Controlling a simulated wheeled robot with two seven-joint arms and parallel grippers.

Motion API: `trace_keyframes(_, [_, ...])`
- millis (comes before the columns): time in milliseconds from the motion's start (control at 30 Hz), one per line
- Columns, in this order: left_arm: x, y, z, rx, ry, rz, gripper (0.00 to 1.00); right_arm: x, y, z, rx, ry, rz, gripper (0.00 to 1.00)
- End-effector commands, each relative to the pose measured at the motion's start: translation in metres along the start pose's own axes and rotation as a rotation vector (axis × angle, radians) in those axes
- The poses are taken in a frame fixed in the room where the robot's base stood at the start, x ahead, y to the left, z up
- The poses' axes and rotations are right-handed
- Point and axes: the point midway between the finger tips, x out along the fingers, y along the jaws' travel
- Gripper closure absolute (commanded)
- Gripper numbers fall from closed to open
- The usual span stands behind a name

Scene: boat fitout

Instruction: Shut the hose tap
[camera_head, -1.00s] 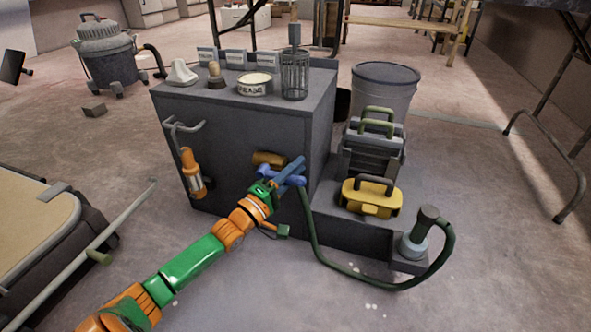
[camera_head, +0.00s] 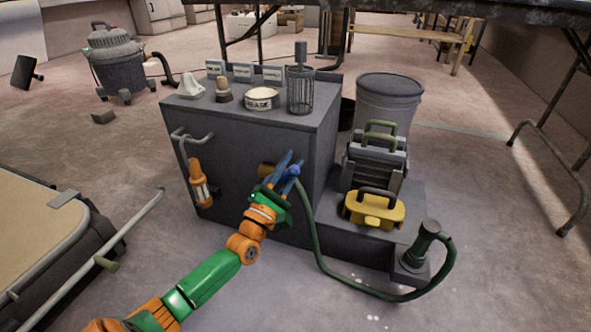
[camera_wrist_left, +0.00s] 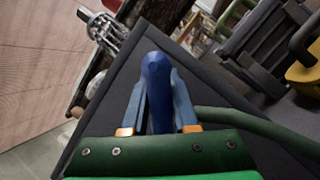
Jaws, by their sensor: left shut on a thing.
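The hose tap is on the front face of the dark grey cabinet, with a brass body (camera_head: 266,171) and a blue handle (camera_head: 293,171). The blue handle (camera_wrist_left: 157,75) also shows in the left wrist view, between the two fingers. My left gripper (camera_head: 287,165) is shut on the handle. Its blue fingers lie on both sides of the handle in the left wrist view (camera_wrist_left: 160,105). Much of the tap body is hidden behind the gripper. A green hose (camera_head: 317,250) runs from the tap area down to the floor and round to the right. My right gripper is not in view.
The cabinet (camera_head: 235,133) carries a grease tin (camera_head: 262,99), a wire cage (camera_head: 300,90) and small items. An orange lamp (camera_head: 200,183) hangs on its front. A yellow toolbox (camera_head: 373,211) and a bin (camera_head: 388,98) stand right. A bed-like padded board (camera_head: 35,240) is at left.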

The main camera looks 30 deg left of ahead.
Motion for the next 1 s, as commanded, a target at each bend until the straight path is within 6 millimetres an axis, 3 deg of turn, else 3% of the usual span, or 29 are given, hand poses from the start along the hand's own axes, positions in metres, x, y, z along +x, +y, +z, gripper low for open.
trace_keyframes(600, [0.002, 0.039, -0.016, -0.508, 0.109, 0.214, 1.00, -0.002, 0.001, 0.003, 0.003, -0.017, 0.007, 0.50])
trace_keyframes(1000, [-0.001, 0.051, -0.028, -0.711, 0.153, 0.296, 1.00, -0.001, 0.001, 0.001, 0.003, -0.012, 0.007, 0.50])
